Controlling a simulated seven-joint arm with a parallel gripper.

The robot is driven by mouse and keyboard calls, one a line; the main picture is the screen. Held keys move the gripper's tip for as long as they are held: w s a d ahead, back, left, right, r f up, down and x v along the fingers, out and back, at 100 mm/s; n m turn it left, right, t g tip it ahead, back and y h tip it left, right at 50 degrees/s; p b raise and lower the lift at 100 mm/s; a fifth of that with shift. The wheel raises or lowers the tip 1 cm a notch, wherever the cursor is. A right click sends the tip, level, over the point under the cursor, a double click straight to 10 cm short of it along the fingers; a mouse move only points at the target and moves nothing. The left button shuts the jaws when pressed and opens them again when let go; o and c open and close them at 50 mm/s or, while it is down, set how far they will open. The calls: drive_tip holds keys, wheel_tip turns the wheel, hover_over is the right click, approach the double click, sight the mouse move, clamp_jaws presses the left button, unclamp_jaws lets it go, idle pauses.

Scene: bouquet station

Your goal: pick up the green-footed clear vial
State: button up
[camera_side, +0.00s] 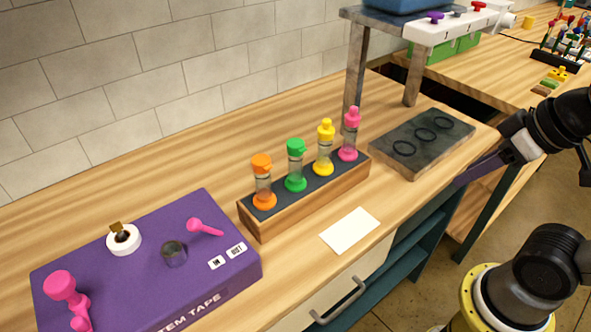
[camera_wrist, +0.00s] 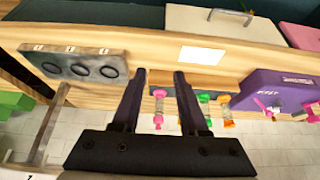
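The green-footed clear vial (camera_side: 296,168) stands upright in a wooden rack (camera_side: 318,203), between the orange vial (camera_side: 262,183) and the yellow vial (camera_side: 324,150). It has a green cap and a green foot. In the wrist view the green vial (camera_wrist: 205,97) is right of the fingers, beyond them. My gripper (camera_side: 462,180) is at the right of the side view, well away from the rack. The wrist view shows my gripper (camera_wrist: 160,74) open and empty, with the pink vial (camera_wrist: 158,106) seen between its fingers. The yellow vial is partly hidden by the right finger there.
The pink vial (camera_side: 349,136) stands at the rack's right end. A dark slab with ring marks (camera_side: 420,160) lies right of the rack. A raised shelf (camera_side: 385,20) stands behind. A purple box (camera_side: 150,275) lies left and a white card (camera_side: 350,231) in front.

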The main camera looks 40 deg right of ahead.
drive_tip(key=o, duration=0.4)
